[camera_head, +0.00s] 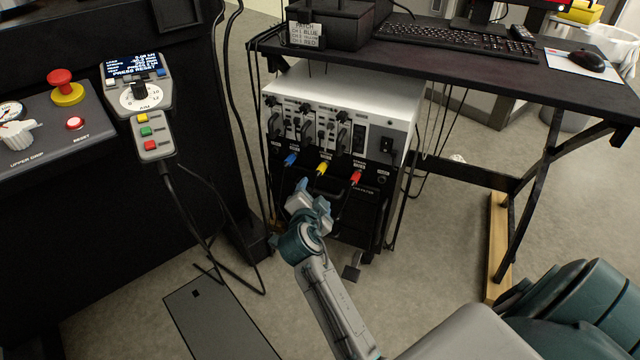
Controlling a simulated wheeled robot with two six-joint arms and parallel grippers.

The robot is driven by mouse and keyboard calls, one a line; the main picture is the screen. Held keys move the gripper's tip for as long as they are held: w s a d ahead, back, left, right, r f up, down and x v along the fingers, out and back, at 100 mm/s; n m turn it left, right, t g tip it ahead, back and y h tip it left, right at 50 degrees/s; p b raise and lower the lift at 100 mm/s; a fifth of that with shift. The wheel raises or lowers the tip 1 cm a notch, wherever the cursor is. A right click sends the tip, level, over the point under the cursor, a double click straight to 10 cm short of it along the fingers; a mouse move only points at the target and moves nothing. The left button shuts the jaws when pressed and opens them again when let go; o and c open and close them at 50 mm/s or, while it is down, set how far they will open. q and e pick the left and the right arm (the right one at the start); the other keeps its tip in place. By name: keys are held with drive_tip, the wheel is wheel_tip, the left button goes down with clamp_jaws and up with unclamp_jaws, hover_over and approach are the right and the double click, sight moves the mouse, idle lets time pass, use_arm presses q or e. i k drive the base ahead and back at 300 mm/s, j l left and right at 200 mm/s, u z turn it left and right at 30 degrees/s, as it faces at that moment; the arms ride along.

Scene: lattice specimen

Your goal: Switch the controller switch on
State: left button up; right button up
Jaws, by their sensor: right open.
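The controller (405,118) is a box with a white top and a black-and-white front panel, standing under the desk. My right arm comes up from the bottom of the picture. My left gripper is not in view.
Blue, yellow and red cable plugs (322,168) stick out of the controller's front, close to my right gripper. The black desk (450,65) overhangs it, with a keyboard and mouse on top. A black machine with a control panel (50,125) and hanging pendant (140,100) stands left.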

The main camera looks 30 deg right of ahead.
sight(386, 144)
drive_tip(key=z, duration=1.45)
